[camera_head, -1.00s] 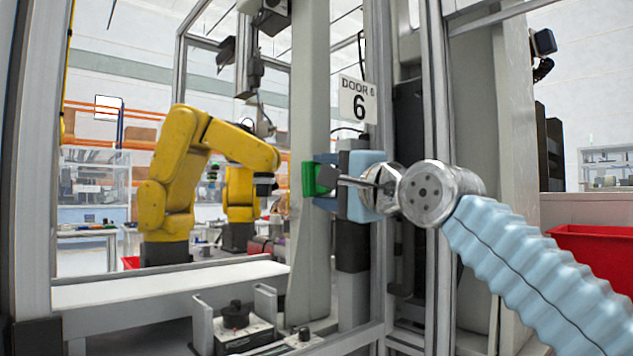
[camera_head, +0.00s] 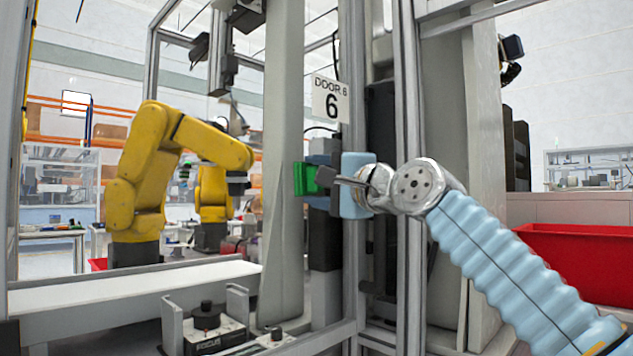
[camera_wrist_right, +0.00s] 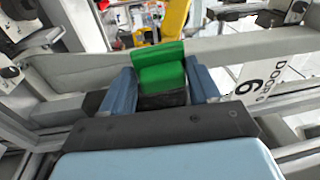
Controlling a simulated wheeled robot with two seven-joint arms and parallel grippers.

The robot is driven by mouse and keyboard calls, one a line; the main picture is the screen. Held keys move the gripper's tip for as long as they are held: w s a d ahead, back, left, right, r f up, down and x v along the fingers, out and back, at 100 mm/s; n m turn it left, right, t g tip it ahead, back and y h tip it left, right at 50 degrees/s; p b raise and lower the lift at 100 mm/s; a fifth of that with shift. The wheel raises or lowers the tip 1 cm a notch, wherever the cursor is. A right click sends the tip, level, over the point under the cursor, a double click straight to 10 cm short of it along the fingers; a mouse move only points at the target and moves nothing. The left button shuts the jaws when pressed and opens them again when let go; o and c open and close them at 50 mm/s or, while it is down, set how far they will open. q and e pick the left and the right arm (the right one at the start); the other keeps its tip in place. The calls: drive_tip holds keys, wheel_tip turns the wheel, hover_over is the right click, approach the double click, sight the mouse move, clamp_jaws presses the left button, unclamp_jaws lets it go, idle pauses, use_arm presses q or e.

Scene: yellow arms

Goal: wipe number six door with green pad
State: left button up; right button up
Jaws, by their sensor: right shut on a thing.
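The green pad (camera_head: 305,178) is between the fingers of my right gripper (camera_head: 318,178), which is shut on it. In the right wrist view the green pad (camera_wrist_right: 160,68) sits between the two blue-grey fingers of the gripper (camera_wrist_right: 163,90), above a dark block. The door 6 sign (camera_head: 331,99), white with a black 6, hangs above the gripper; it shows sideways at the right of the wrist view (camera_wrist_right: 275,80). The pad is near the grey upright (camera_head: 284,150) left of the sign; I cannot tell if they touch. My left gripper is not in view.
Metal frame posts (camera_head: 408,180) stand close around my right wrist. Yellow robot arms (camera_head: 150,170) stand behind the frame at left. A white shelf (camera_head: 130,285) and a small control box (camera_head: 208,325) lie below. A red bin (camera_head: 585,260) is at the right.

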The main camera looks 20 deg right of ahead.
drive_tip(key=shift+d+r+b+v, duration=0.2)
drive_tip(key=shift+b+v, duration=0.2)
drive_tip(key=shift+v, duration=1.05)
drive_tip(key=shift+d+r+b+v, duration=0.15)
drive_tip(key=shift+b+v, duration=0.2)
drive_tip(key=shift+v, duration=1.15)
drive_tip(key=v, duration=0.2)
drive_tip(key=shift+s+d+r+b, duration=0.15)
drive_tip(key=shift+s+b, duration=0.2)
drive_tip(key=shift+s, duration=0.05)
